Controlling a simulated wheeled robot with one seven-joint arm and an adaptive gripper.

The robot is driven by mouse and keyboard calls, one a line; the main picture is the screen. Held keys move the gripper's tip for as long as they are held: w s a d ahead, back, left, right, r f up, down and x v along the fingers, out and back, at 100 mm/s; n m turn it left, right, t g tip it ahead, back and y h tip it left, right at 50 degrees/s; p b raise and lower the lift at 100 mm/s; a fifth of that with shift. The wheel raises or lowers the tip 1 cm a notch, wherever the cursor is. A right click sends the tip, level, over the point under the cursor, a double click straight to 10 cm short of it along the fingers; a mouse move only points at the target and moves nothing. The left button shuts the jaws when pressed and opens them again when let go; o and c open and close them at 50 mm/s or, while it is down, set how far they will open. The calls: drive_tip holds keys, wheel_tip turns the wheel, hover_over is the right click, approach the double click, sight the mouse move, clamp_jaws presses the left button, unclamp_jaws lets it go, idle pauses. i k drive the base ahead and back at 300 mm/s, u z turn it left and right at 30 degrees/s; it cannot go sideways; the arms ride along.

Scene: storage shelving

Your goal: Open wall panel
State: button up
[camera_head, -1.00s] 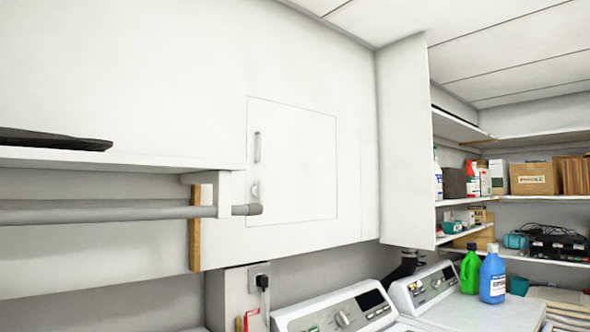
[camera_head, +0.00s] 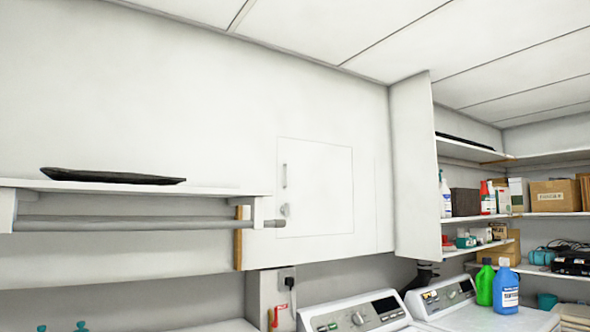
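The wall panel (camera_head: 316,188) is a white, nearly square door outlined by thin seams in the white wall, right of the picture's middle. It looks shut and flush. The end of a grey rod shows close to the panel's lower left. My gripper is not in view.
A white shelf (camera_head: 110,188) with a dark flat object (camera_head: 112,176) and a grey hanging rod (camera_head: 150,222) juts out at left. Two white machines (camera_head: 352,314) stand below the panel. Green (camera_head: 485,284) and blue (camera_head: 506,287) bottles stand at right, before stocked shelves.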

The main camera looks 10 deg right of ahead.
sight(315, 178)
drive_tip(key=u, duration=0.85)
drive_tip(key=i, duration=0.9)
drive_tip(key=z, duration=0.7)
drive_tip(key=i, duration=0.65)
drive_tip(key=z, duration=0.6)
